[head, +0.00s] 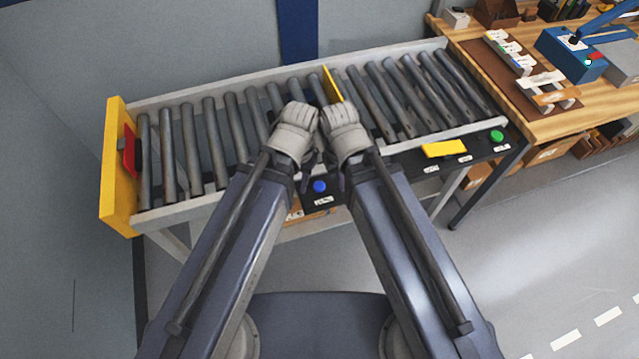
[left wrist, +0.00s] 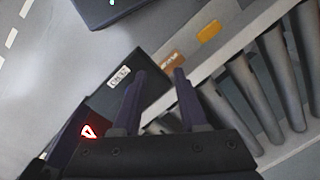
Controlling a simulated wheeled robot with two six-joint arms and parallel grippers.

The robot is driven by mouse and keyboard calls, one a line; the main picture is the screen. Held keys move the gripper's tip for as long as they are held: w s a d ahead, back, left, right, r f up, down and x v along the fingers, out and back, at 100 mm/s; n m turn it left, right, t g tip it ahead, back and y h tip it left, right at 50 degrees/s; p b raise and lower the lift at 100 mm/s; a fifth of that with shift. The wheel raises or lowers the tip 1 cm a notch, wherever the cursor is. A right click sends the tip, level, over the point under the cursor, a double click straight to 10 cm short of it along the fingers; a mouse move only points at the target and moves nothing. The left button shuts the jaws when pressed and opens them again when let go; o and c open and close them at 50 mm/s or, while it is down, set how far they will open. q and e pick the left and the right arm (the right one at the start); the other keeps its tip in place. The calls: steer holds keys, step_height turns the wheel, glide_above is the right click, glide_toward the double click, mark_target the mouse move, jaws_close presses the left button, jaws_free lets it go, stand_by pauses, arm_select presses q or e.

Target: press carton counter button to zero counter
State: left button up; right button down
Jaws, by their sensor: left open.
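A round blue button (head: 319,186) sits on the dark panel along the conveyor's front, with a small white label below it that I cannot read. My left gripper (head: 296,128) is just above and left of it in the head view. In the left wrist view its two dark fingers (left wrist: 157,76) are apart with nothing between them. A dark box with a white label (left wrist: 119,77) and a lit red mark (left wrist: 88,131) lies beyond the fingers; the blue button does not show there.
The roller conveyor (head: 222,205) has a yellow end plate (head: 117,190) and a thin yellow divider (head: 333,85). A yellow plate (head: 444,148) and a green button (head: 497,136) are farther right on the panel. A wooden workbench (head: 560,122) with tools adjoins at right.

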arm_select(q)
jaws_close()
stand_by(1.4)
